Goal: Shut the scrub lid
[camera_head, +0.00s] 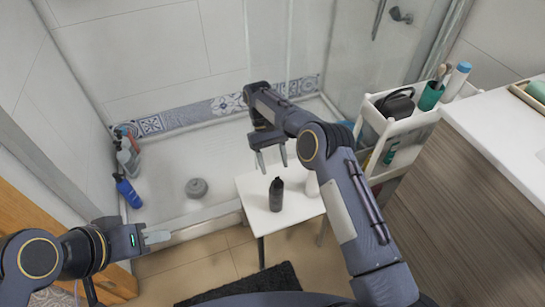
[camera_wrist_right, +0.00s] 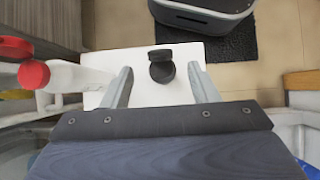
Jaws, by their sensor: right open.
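A black bottle (camera_head: 276,194), which I take to be the scrub, stands upright on a small white table (camera_head: 252,187). In the right wrist view, the scrub (camera_wrist_right: 161,72) shows from above as a dark round part with another dark part beyond it. I cannot tell for certain how its lid sits. My right gripper (camera_head: 273,166) is open and empty above the table, with the bottle between its fingers in the wrist view. I cannot tell if they touch it. My left gripper (camera_head: 157,237) is far left, away from the table; its finger gap is unclear.
A white bottle with a red cap (camera_wrist_right: 35,74) stands on the table near the scrub. A white cart (camera_head: 400,128) with a green cup (camera_head: 431,96) is at the right. A dark mat (camera_head: 245,283) lies on the floor.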

